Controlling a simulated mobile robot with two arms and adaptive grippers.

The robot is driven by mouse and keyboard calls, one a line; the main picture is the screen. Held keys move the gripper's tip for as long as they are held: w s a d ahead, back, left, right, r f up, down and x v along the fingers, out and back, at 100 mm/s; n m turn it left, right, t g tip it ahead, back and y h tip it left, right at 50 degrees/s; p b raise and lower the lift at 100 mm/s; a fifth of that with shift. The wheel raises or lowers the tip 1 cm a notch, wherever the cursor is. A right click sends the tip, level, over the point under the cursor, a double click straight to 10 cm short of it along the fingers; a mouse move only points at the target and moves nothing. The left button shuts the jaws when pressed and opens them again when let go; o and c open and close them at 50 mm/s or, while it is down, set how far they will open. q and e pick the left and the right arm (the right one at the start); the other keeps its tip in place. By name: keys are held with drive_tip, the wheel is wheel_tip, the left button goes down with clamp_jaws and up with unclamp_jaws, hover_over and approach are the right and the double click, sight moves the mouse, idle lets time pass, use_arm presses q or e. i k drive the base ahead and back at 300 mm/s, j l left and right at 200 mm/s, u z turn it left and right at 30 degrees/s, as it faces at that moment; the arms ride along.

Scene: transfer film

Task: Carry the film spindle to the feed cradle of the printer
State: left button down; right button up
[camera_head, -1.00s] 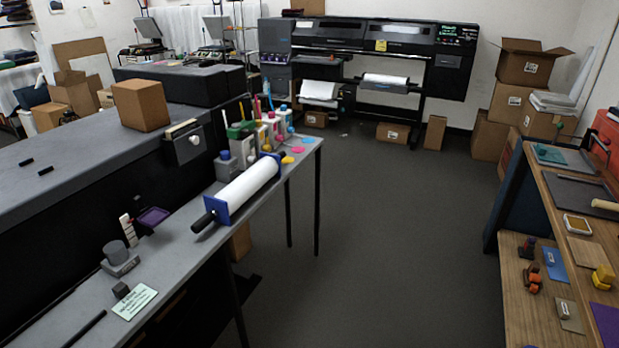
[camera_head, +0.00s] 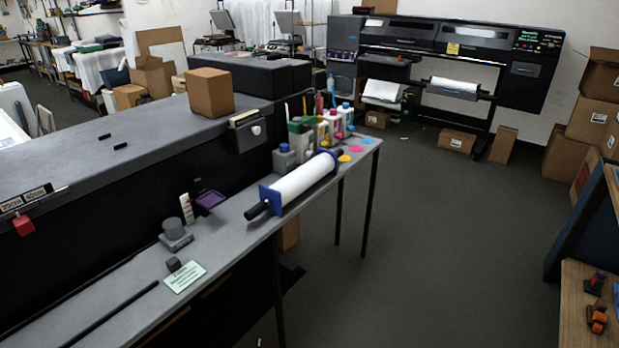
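The film spindle (camera_head: 304,181) is a white roll with blue end flanges and black handle ends. It lies on the narrow grey side table (camera_head: 233,219), along its front edge, with its near handle by the edge. The large black printer (camera_head: 443,65) stands against the back wall. A white roll (camera_head: 454,85) sits low on the printer's front, in what looks like its cradle (camera_head: 463,92). Neither of my grippers shows in the head view.
Several ink bottles (camera_head: 318,128) stand behind the spindle. A long dark machine (camera_head: 140,140) with a cardboard box (camera_head: 210,92) on top borders the table. Cardboard boxes (camera_head: 596,100) and a wooden bench (camera_head: 575,305) stand at the right. The grey floor (camera_head: 440,230) between is open.

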sight(273, 199)
drive_tip(key=i+l+z, duration=0.1)
drive_tip(key=i+l, duration=0.2)
drive_tip(key=i, duration=0.15)
drive_tip(key=i+l+z, duration=0.1)
drive_tip(key=i+l, duration=0.15)
drive_tip(key=i, duration=0.25)
